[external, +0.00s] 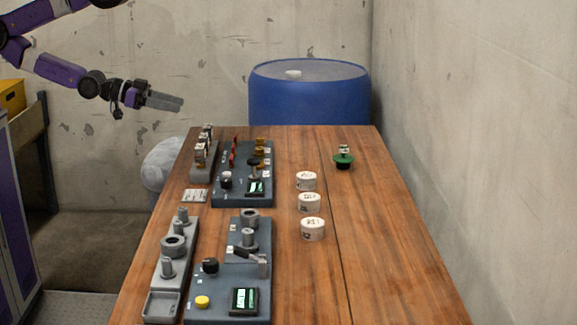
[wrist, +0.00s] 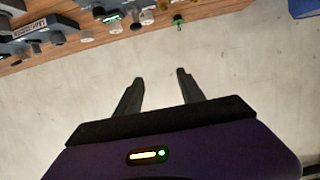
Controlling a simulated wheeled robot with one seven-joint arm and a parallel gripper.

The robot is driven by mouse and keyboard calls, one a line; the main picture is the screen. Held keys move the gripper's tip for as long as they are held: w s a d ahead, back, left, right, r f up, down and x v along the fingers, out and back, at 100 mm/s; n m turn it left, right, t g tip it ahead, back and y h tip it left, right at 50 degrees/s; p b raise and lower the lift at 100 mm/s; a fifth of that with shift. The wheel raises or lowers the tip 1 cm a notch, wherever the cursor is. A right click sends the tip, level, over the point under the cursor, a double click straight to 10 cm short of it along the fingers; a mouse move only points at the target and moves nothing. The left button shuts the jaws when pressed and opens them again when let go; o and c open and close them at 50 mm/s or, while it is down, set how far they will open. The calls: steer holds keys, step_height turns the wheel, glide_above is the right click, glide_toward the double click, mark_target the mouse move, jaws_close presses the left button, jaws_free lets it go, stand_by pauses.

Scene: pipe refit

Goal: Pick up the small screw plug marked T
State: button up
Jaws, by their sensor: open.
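My gripper (external: 178,104) is in the air at the upper left in the external view, left of the table's far end and above its height. It is open and empty; in the wrist view its two dark fingers (wrist: 160,78) stand apart over bare floor. I cannot make out a T on any part. Small labelled plug-like parts stand in a grey rack (external: 203,173) at the table's far left. Brass fittings (external: 260,151) sit on the far panel (external: 262,200), and grey fittings (external: 183,215) stand on a near-left grey strip (external: 158,280).
The wooden table (external: 375,260) has clear room at the right. White round tins (external: 312,229) line its middle; a green-and-black part (external: 343,160) stands behind them. A near panel (external: 230,312) carries a lever and display. A blue barrel (external: 310,98) stands beyond the far edge.

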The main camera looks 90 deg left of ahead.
steer(key=shift+c, duration=1.2)
